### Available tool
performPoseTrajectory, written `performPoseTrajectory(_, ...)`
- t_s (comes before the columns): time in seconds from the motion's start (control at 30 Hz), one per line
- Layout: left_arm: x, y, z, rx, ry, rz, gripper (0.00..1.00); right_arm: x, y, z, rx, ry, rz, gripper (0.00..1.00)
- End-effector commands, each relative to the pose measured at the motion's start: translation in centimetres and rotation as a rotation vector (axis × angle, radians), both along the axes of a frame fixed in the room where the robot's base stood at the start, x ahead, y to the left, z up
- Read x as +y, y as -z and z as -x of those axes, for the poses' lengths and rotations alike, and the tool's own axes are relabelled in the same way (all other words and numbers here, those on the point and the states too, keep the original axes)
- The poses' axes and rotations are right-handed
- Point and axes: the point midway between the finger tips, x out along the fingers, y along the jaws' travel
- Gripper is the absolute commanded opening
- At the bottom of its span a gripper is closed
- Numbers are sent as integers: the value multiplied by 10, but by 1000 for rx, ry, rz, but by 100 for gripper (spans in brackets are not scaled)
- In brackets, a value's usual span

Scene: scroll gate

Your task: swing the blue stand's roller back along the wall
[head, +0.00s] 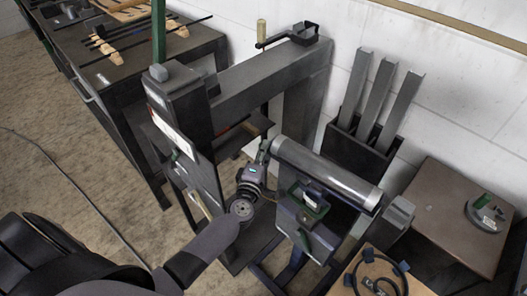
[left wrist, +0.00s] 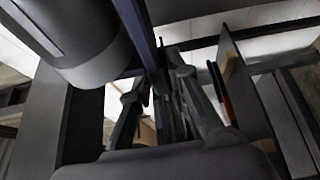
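The roller (head: 326,174) is a grey cylinder on the blue stand (head: 283,278), slanting from upper left to lower right in front of the wall. A large grey cylinder that looks like the roller (left wrist: 75,45) fills the upper left of the left wrist view. My left gripper (head: 263,152) is at the roller's upper left end. In the left wrist view my gripper (left wrist: 158,78) has its fingers apart, with a blue bar (left wrist: 137,30) running down between or just behind them. I cannot tell whether they touch it. My right gripper is out of view.
A dark machine frame (head: 265,77) stands left of the roller and close to my left arm. A black rack (head: 352,150) with upright grey channels is behind it by the wall. A brown cabinet (head: 450,200) stands at the right, and a wooden-topped surface (head: 345,283) in front.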

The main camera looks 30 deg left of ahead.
Motion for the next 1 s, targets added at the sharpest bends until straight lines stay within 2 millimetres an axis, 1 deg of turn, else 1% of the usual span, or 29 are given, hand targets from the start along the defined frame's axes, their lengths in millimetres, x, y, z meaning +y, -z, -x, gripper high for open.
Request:
performPoseTrajectory(0.03,0,1,0,1,0,0,21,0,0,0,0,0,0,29)
performPoseTrajectory(0.27,0,0,0,1,-1,1,36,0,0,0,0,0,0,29)
performPoseTrajectory(0.53,0,0,1,0,-1,1,37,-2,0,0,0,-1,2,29)
performPoseTrajectory(0.63,-1,1,5,1,-1,1,37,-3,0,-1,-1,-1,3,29)
performPoseTrajectory(0.77,-4,2,22,4,-1,2,37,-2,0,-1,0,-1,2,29)
performPoseTrajectory(1.0,-12,2,74,5,-1,2,37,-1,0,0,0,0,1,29)
